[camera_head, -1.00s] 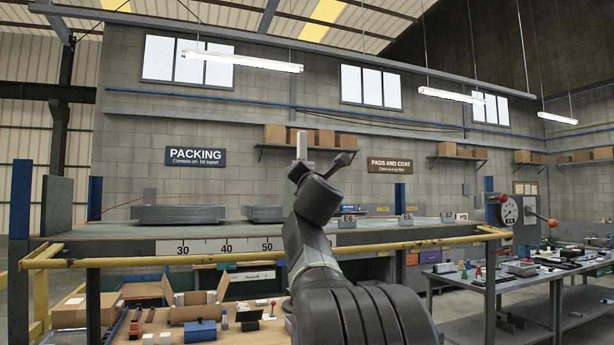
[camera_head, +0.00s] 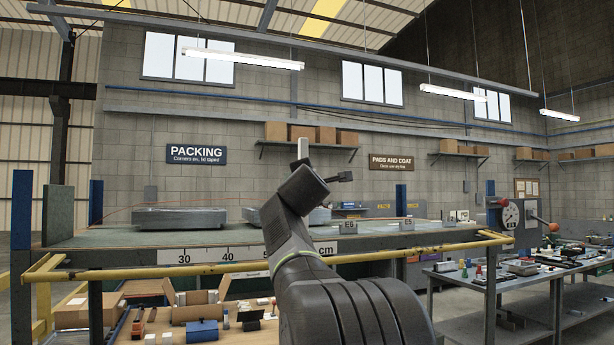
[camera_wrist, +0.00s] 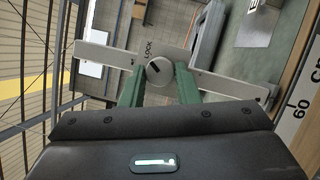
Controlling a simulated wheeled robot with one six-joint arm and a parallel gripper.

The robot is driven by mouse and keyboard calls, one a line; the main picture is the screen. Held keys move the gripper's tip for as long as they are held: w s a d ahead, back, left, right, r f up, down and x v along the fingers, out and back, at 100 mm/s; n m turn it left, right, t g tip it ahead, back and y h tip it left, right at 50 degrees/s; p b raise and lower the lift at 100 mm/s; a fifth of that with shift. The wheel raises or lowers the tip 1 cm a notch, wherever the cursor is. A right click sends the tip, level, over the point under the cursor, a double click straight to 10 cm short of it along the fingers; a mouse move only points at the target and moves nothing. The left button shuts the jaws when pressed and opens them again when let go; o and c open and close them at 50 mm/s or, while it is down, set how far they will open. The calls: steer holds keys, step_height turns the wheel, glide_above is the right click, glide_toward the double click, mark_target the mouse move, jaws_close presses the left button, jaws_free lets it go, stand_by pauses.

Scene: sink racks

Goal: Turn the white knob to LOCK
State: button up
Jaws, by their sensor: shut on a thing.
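The pale, round knob (camera_wrist: 160,71) sits on a long pale plate (camera_wrist: 215,84) in the wrist view. The word LOCK is printed on the plate, just above and left of the knob. A short dark, slanted mark shows on the knob's face. My gripper (camera_wrist: 160,82) has its two green fingers on either side of the knob, shut on it. In the head view my own wrist hides the fingers and knob. A pale upright piece (camera_head: 302,148), possibly the plate's end, stands above my wrist there.
A yellow rail (camera_head: 150,268) runs along the front of the bench (camera_head: 105,240). A grey slab (camera_head: 180,217) lies on the bench. A lower shelf holds a blue box (camera_head: 202,331) and open cartons. A side table (camera_head: 505,285) with small items stands at right.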

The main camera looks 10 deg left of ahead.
steer(key=shift+r+m+p, duration=0.2)
steer(key=shift+m+p, duration=0.2)
steer(key=shift+m, duration=0.2)
steer(key=shift+f+m+g, duration=0.1)
steer(key=shift+m+g, duration=0.2)
steer(key=o, duration=1)
steer(key=shift+c, duration=0.2)
steer(key=shift+s, duration=0.15)
steer(key=b+v, duration=0.4)
steer(key=v, duration=0.9)
steer(key=shift+s, duration=0.35)
steer(key=shift+w+a, duration=0.1)
